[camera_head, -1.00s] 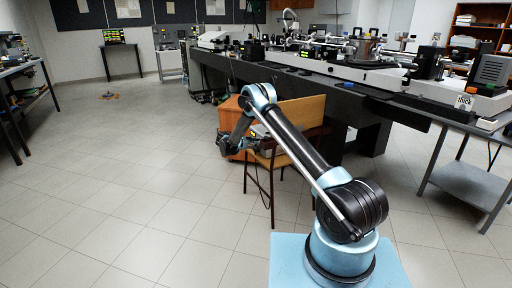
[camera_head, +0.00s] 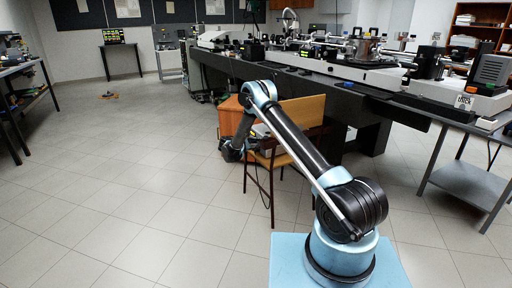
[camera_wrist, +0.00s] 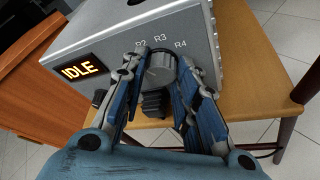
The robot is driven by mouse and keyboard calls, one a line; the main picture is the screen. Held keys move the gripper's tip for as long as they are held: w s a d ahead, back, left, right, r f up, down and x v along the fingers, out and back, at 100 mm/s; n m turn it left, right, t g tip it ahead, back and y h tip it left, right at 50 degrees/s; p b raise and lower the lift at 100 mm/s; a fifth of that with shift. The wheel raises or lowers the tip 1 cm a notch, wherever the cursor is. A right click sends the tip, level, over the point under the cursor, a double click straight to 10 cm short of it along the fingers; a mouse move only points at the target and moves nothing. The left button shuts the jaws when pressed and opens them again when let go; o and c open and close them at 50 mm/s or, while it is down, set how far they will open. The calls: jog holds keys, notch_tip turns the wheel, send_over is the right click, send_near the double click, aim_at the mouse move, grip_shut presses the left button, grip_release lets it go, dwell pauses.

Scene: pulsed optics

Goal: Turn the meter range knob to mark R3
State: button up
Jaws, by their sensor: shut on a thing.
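The meter is a grey box (camera_wrist: 100,50) with a lit IDLE display (camera_wrist: 80,71), resting on a wooden chair seat in the wrist view. Its dark round range knob (camera_wrist: 161,68) has the marks R2, R3 (camera_wrist: 159,38) and R4 beside its rim; R2 is partly hidden by a finger. My gripper (camera_wrist: 160,76) is shut on the knob, one blue-grey finger on each side. I cannot tell for certain which mark the knob points to. In the head view my wrist (camera_head: 231,150) is beside the chair, and the gripper and knob cannot be made out.
The chair (camera_head: 303,112) stands by an orange-brown cabinet (camera_head: 230,115). Behind is a long dark bench (camera_head: 350,101) loaded with optics. A grey side table (camera_head: 470,183) stands at the right.

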jog(key=m+t, duration=0.1)
jog(key=m, duration=0.2)
jog(key=m+t, duration=0.1)
jog(key=m, duration=0.1)
jog(key=m+t, duration=0.2)
jog(key=m, duration=0.1)
jog(key=shift+s+d+f+m, duration=0.15)
jog(key=shift+s+f+m, duration=0.05)
jog(key=shift+f+m, duration=0.1)
dwell(0.4)
jog(key=o, duration=1.1)
jog(key=shift+f, duration=0.1)
jog(key=shift+c, duration=0.2)
jog(key=v, duration=1.2)
jog(key=shift+f, duration=0.25)
